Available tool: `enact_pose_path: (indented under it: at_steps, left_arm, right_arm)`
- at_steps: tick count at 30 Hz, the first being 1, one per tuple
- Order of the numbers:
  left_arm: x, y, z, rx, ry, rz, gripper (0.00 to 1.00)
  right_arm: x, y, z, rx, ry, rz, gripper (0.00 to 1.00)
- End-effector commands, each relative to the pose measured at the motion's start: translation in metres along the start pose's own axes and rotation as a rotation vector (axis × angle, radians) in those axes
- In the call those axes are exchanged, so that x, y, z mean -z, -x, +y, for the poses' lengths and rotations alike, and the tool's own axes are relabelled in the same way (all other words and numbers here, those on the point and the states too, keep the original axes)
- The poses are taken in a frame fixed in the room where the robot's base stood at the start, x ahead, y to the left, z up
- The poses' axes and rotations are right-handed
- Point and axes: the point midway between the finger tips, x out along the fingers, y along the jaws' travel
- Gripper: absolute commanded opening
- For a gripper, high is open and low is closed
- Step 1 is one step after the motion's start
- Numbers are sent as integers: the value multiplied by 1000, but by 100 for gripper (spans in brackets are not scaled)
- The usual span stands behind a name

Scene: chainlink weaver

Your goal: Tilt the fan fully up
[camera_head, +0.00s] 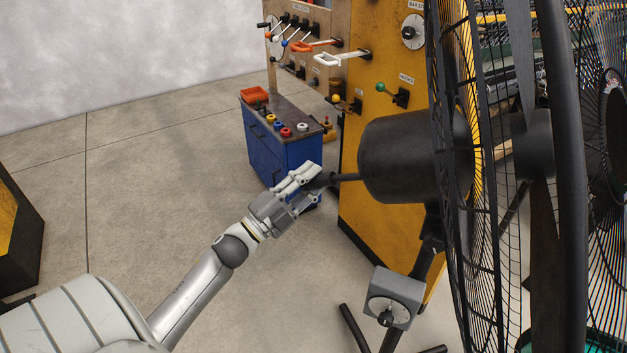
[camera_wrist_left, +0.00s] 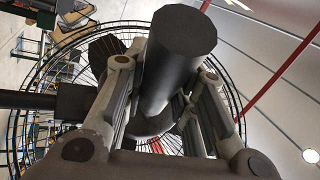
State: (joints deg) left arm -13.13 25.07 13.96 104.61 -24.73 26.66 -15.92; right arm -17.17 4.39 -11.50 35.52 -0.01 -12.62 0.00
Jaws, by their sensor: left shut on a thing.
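The fan is a large black pedestal fan at the right of the head view, with a round wire cage (camera_head: 478,200) and a dark motor housing (camera_head: 400,158). A thin dark handle (camera_head: 345,177) sticks out of the back of the housing to the left and looks roughly level. My left gripper (camera_head: 314,178) is shut on the handle's end. In the left wrist view the handle's dark round grip (camera_wrist_left: 184,35) lies between the two fingers of the left gripper (camera_wrist_left: 165,75), with the cage beyond. My right gripper is not in view.
A grey box with a dial (camera_head: 392,300) is on the fan's stand. Behind are a yellow panel (camera_head: 365,215) with levers and a blue cabinet (camera_head: 265,150) with coloured knobs. A second fan cage (camera_head: 610,190) is at the far right.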

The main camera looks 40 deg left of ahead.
Motion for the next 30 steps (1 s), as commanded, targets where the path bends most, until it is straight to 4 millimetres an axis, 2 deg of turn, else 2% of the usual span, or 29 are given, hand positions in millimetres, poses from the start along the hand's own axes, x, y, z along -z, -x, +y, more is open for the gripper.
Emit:
enact_pose_path:
  at_steps: [1, 12, 13, 18, 26, 30]
  left_arm:
    - [-3, 3, 7, 1, 7, -5, 0]
    - [-3, 5, 10, 2, 23, -10, 0]
    - [-3, 5, 10, 1, 23, -10, 27]
    - [-3, 4, 9, 3, 22, -9, 48]
    - [-2, 3, 6, 8, 17, -6, 48]
    - [-2, 9, 6, 8, 17, -6, 48]
  right_arm:
    - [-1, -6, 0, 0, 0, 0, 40]
    - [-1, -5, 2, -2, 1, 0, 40]
    - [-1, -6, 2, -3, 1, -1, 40]
    - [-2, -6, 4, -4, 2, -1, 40]
    - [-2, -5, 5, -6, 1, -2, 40]
    - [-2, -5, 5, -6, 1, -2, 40]
